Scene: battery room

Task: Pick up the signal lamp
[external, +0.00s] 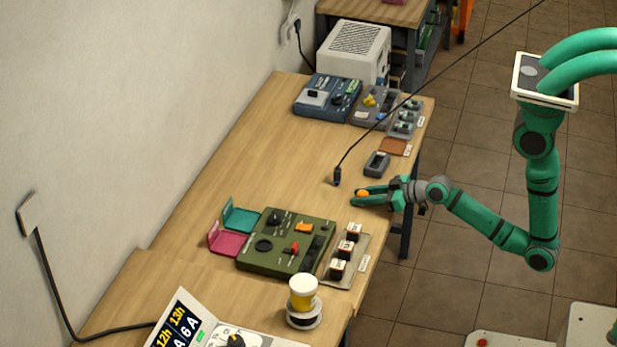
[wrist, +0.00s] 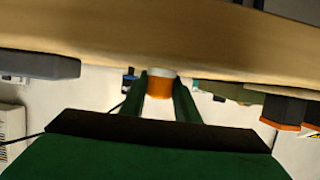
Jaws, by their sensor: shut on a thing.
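The signal lamp (wrist: 160,84) is a small orange cylinder with a pale band at one end. In the wrist view it sits between the two green fingers of my gripper (wrist: 160,95), which are shut on it. In the external view the orange lamp (external: 362,193) shows at the fingertips of my gripper (external: 366,195), near the right edge of the wooden table (external: 300,180). The lamp is partly hidden by the fingers there. I cannot tell whether it touches the tabletop.
A dark grey block (external: 377,164) lies just behind my gripper, and a black cable plug (external: 337,177) is to its left. A green control box (external: 288,243) and a tray of small relays (external: 345,262) are nearer the camera. The table's middle left is clear.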

